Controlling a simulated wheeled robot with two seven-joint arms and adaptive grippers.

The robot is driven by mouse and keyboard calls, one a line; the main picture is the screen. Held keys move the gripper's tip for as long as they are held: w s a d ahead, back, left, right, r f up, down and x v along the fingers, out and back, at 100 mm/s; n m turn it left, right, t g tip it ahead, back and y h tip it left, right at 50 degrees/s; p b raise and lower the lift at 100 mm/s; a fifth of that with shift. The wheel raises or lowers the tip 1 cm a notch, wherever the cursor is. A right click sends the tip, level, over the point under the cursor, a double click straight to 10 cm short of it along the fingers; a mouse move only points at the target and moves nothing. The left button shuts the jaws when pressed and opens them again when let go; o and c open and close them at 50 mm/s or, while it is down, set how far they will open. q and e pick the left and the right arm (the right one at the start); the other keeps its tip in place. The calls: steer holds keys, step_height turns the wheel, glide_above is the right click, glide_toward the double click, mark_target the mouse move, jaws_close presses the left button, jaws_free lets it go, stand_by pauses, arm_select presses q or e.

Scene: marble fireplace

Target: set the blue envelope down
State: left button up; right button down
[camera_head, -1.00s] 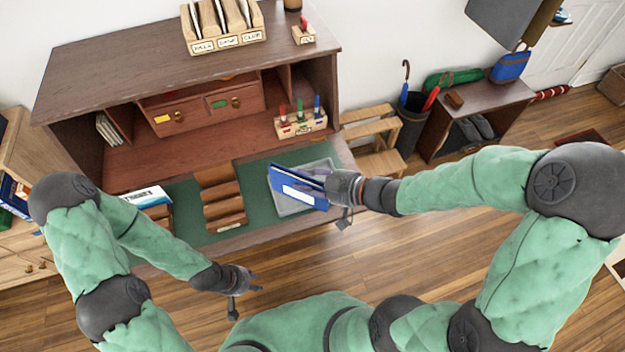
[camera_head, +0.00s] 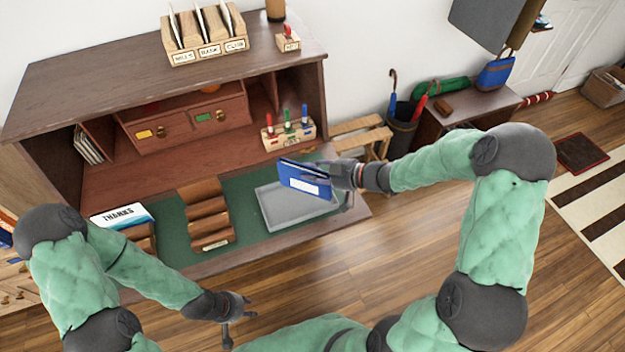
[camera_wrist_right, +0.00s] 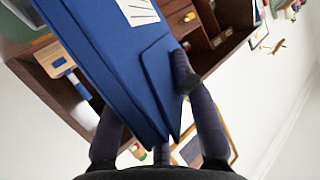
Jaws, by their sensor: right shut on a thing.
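The blue envelope (camera_head: 303,178) has a white label and is held tilted above the desk, over the back right part of a grey tray (camera_head: 277,219). My right gripper (camera_head: 335,175) is shut on its right end. In the right wrist view the envelope (camera_wrist_right: 105,50) fills the middle, between the two fingers of the right gripper (camera_wrist_right: 160,105). The tray lies on the green desk mat and looks empty where it shows. My left gripper (camera_head: 240,308) is empty in front of the desk, its fingers apart.
A stepped wooden rack (camera_head: 209,218) stands left of the tray. A white and blue THANKS box (camera_head: 122,216) is further left. A wooden holder with coloured stamps (camera_head: 288,135) stands behind the tray. Green mat (camera_head: 252,181) shows bare around the tray.

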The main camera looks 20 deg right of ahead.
step_height(320, 180, down, 3)
steer(key=shift+f+b, duration=0.15)
steer(key=shift+b, duration=0.8)
steer(key=c, duration=1)
jaws_free()
steer(key=p+v, duration=0.4)
steer(key=v, duration=0.8)
steer(key=shift+s, duration=0.1)
